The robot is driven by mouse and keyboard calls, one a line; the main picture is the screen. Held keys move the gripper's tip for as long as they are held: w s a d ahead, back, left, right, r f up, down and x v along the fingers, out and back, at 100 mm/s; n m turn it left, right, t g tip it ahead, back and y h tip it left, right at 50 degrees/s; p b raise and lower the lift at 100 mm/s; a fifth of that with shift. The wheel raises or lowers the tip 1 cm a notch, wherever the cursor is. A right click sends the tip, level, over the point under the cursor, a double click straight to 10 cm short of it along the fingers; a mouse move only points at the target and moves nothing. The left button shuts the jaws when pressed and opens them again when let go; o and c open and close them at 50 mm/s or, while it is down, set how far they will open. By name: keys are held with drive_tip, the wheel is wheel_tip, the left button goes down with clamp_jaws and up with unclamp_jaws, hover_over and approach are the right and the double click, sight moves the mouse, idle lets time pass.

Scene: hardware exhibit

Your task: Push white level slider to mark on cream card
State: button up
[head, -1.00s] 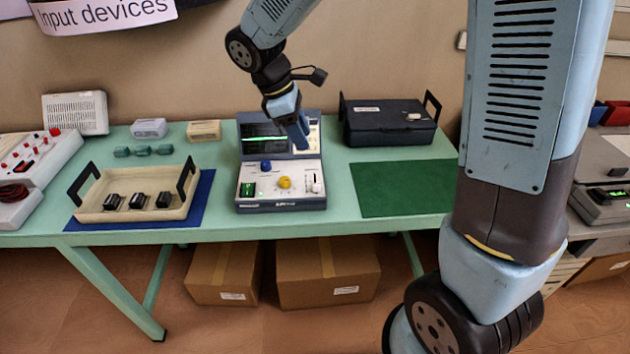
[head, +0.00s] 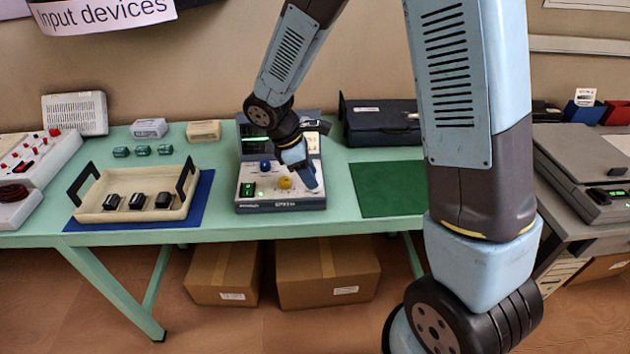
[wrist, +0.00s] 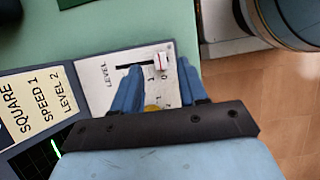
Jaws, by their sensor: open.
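The white level slider (wrist: 160,62) has a red line and sits at the right end of a dark slot in the wrist view, beside the printed word LEVEL. My gripper (wrist: 159,68) is open, its blue fingers on either side of the slider; I cannot tell whether either touches it. The cream card (wrist: 38,100) reads SQUARE, SPEED 1, LEVEL 2. In the head view my gripper (head: 311,186) is low over the right side of the device (head: 280,206) and hides the slider. Scale digits beside the slot are partly hidden by the fingers.
A yellow knob (head: 285,182), a blue knob (head: 265,165) and a green switch (head: 247,189) are left of my gripper. A green mat (head: 385,190) lies clear to the right. A black case (head: 380,124) stands behind it. A tray (head: 135,212) stands left.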

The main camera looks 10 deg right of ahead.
drive_tip(key=shift+x, duration=1.5)
drive_tip(key=shift+c, duration=0.3)
clamp_jaws()
